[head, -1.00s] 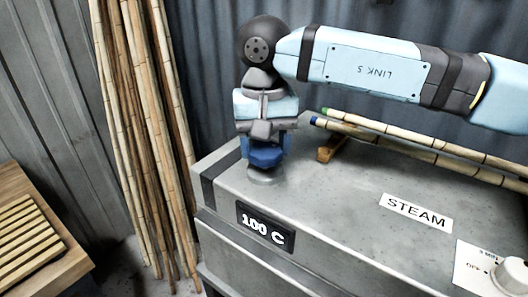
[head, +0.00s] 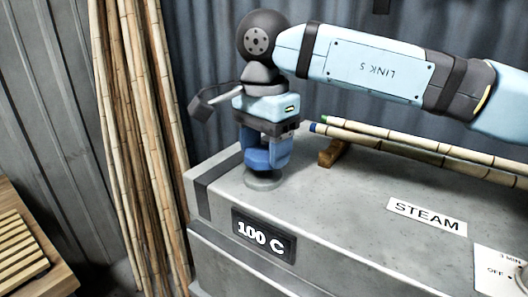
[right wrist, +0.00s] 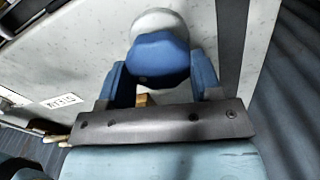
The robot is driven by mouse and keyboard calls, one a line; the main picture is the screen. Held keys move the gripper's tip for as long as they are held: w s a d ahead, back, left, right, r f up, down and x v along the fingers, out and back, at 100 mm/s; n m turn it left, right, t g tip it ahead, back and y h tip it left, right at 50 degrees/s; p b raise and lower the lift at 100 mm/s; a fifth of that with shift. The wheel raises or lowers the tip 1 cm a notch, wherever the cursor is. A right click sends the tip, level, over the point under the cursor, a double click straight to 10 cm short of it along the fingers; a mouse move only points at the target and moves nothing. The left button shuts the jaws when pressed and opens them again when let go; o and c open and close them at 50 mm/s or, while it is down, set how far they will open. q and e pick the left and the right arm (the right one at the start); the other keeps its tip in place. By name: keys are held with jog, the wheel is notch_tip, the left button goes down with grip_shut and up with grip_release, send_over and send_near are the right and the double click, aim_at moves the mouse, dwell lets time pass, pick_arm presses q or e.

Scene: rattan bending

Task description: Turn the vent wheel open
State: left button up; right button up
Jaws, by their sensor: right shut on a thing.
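The vent wheel shows as a rounded blue piece (right wrist: 158,55) in the right wrist view, between my right gripper's (right wrist: 160,75) two blue fingers. A pale round base (right wrist: 158,20) lies beyond it. In the head view, my right gripper (head: 267,155) points down over the grey round base (head: 264,182) at the near left corner of the steam box (head: 335,210). It is shut on the wheel. Its blue fingers and the blue wheel are hard to tell apart there. My left gripper is not in view.
Bamboo poles (head: 420,148) rest on a wooden support (head: 333,153) at the back of the box. Tall poles (head: 140,130) lean against the left wall. A wooden slatted bench (head: 22,240) stands at lower left. A dial panel (head: 497,270) is at lower right.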

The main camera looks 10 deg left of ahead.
jog(key=m+b, duration=0.1)
jog(key=m, duration=0.2)
jog(key=m+b, duration=0.1)
jog(key=m, duration=0.2)
jog(key=shift+s+m, duration=0.1)
jog(key=shift+m, duration=0.2)
jog(key=m+b, duration=0.1)
jog(key=m, duration=0.2)
jog(key=shift+d+m, duration=0.1)
jog(key=shift+m, duration=0.2)
jog(key=m+b, duration=0.1)
jog(key=m, duration=0.3)
jog(key=shift+s, duration=0.1)
jog(key=shift+m, duration=1.1)
jog(key=shift+s+m+b, duration=0.1)
jog(key=shift+m+b, duration=0.35)
jog(key=shift+m, duration=0.45)
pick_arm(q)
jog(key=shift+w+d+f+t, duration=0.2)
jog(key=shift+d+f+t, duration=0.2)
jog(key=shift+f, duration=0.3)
pick_arm(e)
jog(key=shift+m, duration=0.5)
jog(key=shift+r, duration=0.1)
